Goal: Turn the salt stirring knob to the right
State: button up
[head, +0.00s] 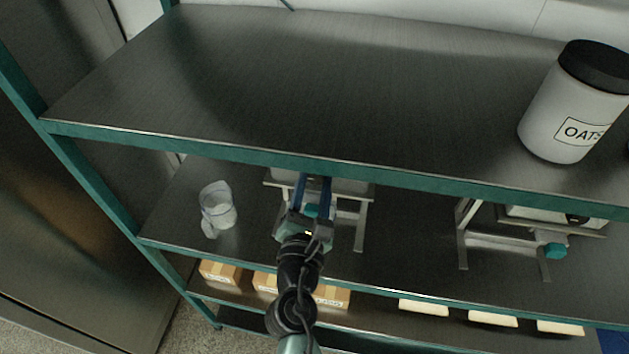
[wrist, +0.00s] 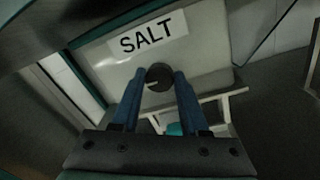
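In the wrist view the white box of the salt dispenser (wrist: 208,45) carries a SALT label (wrist: 147,34). Its round dark knob (wrist: 159,76), with a small pale mark at its lower left, sits below the label. My gripper (wrist: 160,78) has its two blue fingers apart, one on each side of the knob at its tips. Thin gaps seem to show beside the knob, so I cannot tell whether either finger touches it. In the head view my gripper (head: 312,180) reaches under the upper shelf, which hides the knob and most of the dispenser.
The upper shelf edge (head: 330,170) lies just above my gripper. A clear jug (head: 217,208) stands to the left on the lower shelf. Another dispenser (head: 540,228) stands to the right. An OATS jar (head: 570,115) is on the upper shelf. Boxes (head: 219,272) lie below.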

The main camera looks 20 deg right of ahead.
grip_shut()
